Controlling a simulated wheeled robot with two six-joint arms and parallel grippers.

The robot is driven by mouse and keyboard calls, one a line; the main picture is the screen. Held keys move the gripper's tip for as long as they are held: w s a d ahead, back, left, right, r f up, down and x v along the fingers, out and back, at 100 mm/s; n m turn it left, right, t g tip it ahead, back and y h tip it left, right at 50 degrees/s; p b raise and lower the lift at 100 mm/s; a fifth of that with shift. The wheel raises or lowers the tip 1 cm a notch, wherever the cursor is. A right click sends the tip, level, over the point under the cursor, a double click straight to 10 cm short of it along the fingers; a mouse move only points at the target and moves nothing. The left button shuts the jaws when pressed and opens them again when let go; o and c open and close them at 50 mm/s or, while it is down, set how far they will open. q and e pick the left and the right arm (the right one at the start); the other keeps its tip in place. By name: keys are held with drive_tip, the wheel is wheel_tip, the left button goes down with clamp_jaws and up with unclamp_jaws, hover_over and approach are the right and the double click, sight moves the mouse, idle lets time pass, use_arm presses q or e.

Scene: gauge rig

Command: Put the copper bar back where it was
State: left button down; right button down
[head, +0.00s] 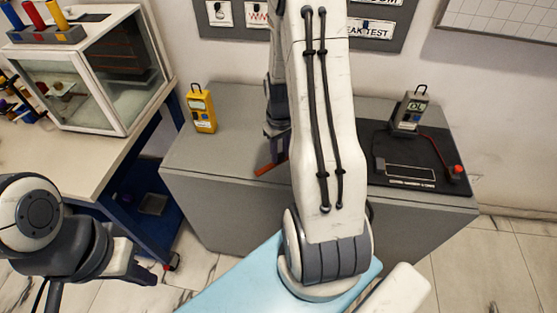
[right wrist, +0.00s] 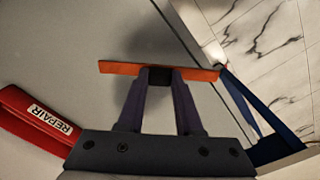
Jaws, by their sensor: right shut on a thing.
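The copper bar (right wrist: 118,67) is a thin orange strip in the right wrist view. My right gripper (right wrist: 160,74) is shut on its middle, and both ends stick out sideways. In the head view the bar (head: 264,169) shows at the front left of the grey bench, below my right gripper (head: 274,145), partly hidden by my right arm. I cannot tell whether the bar touches the bench top. My left gripper (head: 142,268) is low at the left, away from the bench and with nothing visible in it; its jaw opening is unclear.
The grey bench (head: 215,160) holds a yellow meter (head: 201,108) at the left. A blue-framed table (head: 135,208) stands left.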

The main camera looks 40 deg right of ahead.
drive_tip(key=shift+w+a+f, duration=0.1)
drive_tip(key=shift+w+f, duration=0.05)
drive_tip(key=shift+f, duration=2)
drive_tip(key=shift+f, duration=0.15)
drive_tip(key=c, duration=0.6)
unclamp_jaws()
wheel_tip(320, 180, up, 12)
drive_tip(key=shift+r, duration=0.2)
